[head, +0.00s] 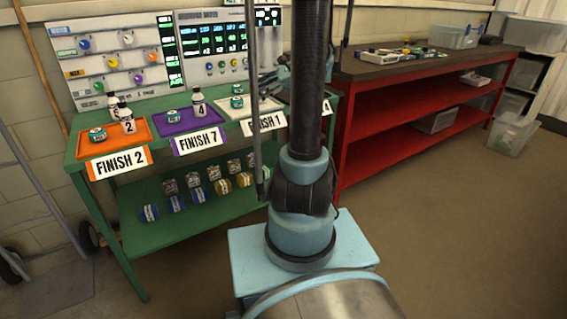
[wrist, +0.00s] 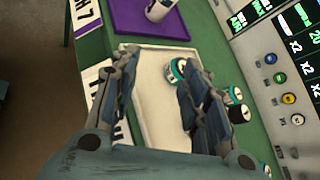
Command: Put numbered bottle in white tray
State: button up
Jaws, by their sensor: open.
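The white tray (head: 233,127) sits on the green bench behind the FINISH 1 label, partly hidden by my arm. In the wrist view the white tray (wrist: 158,118) lies below my gripper (wrist: 157,60), which is open with nothing held. A teal-banded jar (wrist: 174,72) shows at the tray's far edge, near the right finger. Bottle 4 (head: 199,106) stands in the purple tray (head: 177,127). Bottle 2 (head: 127,124) stands in the orange tray (head: 106,145). Another white bottle (head: 112,104), seemingly marked 5, stands behind it.
Teal jars sit in the orange tray (head: 97,135) and purple tray (head: 174,116). Another jar (wrist: 231,95) stands beside the white tray. Control panels (head: 121,56) line the bench's back. Several cans (head: 175,203) fill the lower shelf. A red workbench (head: 415,95) stands right.

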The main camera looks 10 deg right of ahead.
jog(key=s+a+f+n+g+h, duration=0.2)
jog(key=s+a+f+n+h, duration=0.15)
jog(key=s, duration=0.55)
jog(key=s+d+f+n+h, duration=0.2)
jog(key=s+f+n+h, duration=0.2)
jog(key=s+n, duration=0.3)
jog(key=s+d+f+n+h, duration=0.3)
jog(key=s+f+n, duration=0.4)
jog(key=s, duration=0.7)
jog(key=shift+g+h, duration=0.3)
jog(key=shift+h, duration=0.25)
jog(key=shift+f, duration=0.1)
